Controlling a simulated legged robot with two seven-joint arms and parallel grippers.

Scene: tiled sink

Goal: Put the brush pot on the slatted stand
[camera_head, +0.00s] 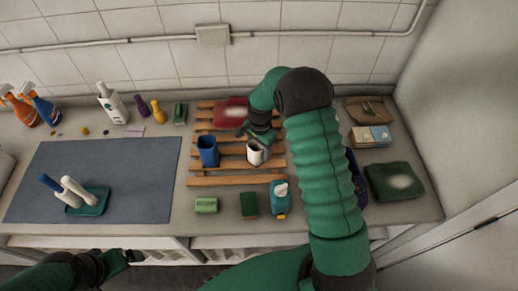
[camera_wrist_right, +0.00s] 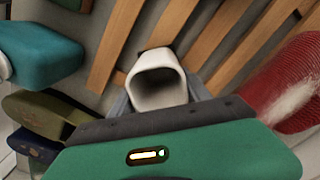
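The slatted stand (camera_head: 225,181) is made of wooden slats; its slats also show in the right wrist view (camera_wrist_right: 118,42). A white pot (camera_head: 255,155), which I take to be the brush pot, is at the right part of the stand; it shows from above, empty, in the right wrist view (camera_wrist_right: 158,86). My right gripper (camera_head: 262,141) has its fingers on both sides of this pot and appears shut on it. Whether its base touches the slats is hard to tell. My left gripper (camera_head: 130,257) is low at the counter's front edge, away from the stand; its fingers are unclear.
A blue pot (camera_head: 208,152) stands left of the white one. The grey mat (camera_head: 120,165) holds a teal tray (camera_head: 98,205).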

